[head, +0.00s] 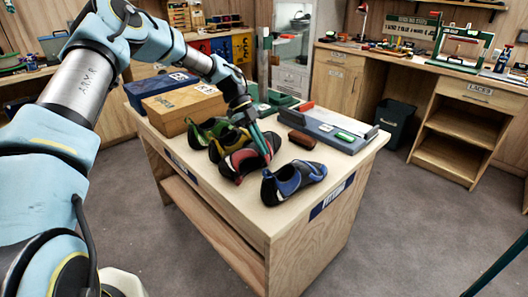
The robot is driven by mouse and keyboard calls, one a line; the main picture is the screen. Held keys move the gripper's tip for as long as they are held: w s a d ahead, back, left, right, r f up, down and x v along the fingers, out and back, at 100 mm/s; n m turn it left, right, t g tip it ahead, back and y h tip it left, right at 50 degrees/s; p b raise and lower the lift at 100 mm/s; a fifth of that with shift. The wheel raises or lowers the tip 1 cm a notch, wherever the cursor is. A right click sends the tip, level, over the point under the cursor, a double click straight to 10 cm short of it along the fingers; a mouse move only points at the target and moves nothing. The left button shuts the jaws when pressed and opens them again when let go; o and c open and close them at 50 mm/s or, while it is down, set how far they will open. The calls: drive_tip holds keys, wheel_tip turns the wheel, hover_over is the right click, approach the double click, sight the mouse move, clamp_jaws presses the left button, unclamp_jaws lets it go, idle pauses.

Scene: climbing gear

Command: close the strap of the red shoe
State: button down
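The red shoe (238,166), red and black, stands on the wooden table (262,219) in a row of climbing shoes, with its heel toward the table's front edge. My gripper (267,157) reaches down over this shoe from the back left, its long dark teal fingers at the shoe's right part. The fingers overlap in this view, so I cannot tell the gap between them or whether they touch the shoe. The strap is too small and partly covered by the fingers; its state cannot be made out.
A blue shoe (293,181) stands close on the right; a yellow-green shoe (229,140) and a green shoe (204,131) stand close on the left. Behind are a wooden box (184,107), a reddish-brown block (301,140) and a grey tray (338,135). The table's front right corner is bare.

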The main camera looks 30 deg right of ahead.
drive_tip(key=shift+w+f, duration=0.15)
drive_tip(key=shift+w, duration=0.1)
drive_tip(key=shift+r, duration=0.2)
idle(0.3)
